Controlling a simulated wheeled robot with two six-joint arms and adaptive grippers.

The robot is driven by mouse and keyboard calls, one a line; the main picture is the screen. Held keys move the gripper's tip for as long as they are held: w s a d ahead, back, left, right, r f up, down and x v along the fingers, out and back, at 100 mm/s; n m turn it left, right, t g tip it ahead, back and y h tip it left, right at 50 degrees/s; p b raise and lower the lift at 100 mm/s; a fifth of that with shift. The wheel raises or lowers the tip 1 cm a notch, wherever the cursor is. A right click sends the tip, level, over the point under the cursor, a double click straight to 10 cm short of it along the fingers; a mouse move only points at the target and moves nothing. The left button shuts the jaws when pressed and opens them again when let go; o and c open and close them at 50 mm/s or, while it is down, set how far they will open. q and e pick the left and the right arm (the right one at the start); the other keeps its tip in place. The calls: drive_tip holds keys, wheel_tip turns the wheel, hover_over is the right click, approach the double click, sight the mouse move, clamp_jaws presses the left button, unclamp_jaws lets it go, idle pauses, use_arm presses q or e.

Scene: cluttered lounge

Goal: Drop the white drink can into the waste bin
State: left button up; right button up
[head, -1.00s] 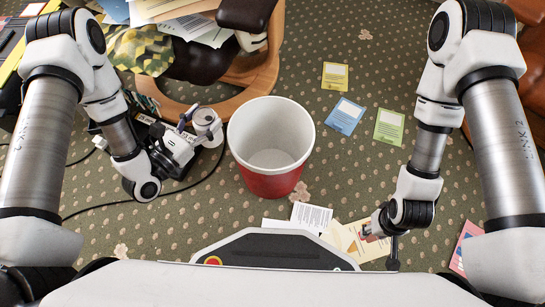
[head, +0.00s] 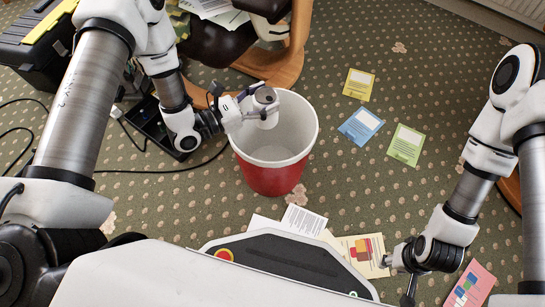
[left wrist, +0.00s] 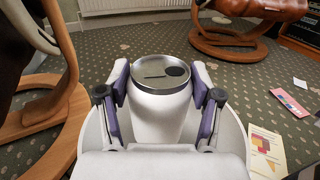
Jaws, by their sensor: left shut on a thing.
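The white drink can (head: 266,108) has a silver top and is upright in my left gripper (head: 256,106). In the left wrist view the can (left wrist: 160,110) sits between the two purple-padded fingers of the gripper (left wrist: 160,103), which touch its sides. The waste bin (head: 272,180) is red outside and white inside, and stands on the carpet. The can is over the bin's opening, toward its upper left part in the head view. In the left wrist view the bin's white rim (left wrist: 236,130) shows around and below the can. My right gripper (head: 408,292) is low at the right; its fingers are unclear.
Yellow, blue (head: 361,126) and green cards lie on the carpet right of the bin. Papers (head: 303,220) and a pink card (head: 470,286) lie near my base. A wooden chair base (head: 270,68) stands behind the bin. A dark cable (head: 190,170) runs at left.

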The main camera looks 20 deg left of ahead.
use_arm(q)
drive_tip(key=shift+f+b, duration=0.4)
drive_tip(key=shift+f, duration=0.55)
use_arm(e)
drive_tip(key=shift+f, duration=0.85)
use_arm(q)
drive_tip(key=shift+r, duration=0.1)
drive_tip(key=o, duration=1)
drive_tip(key=shift+o, duration=0.2)
drive_tip(key=shift+a, duration=0.1)
drive_tip(key=v, duration=1.2)
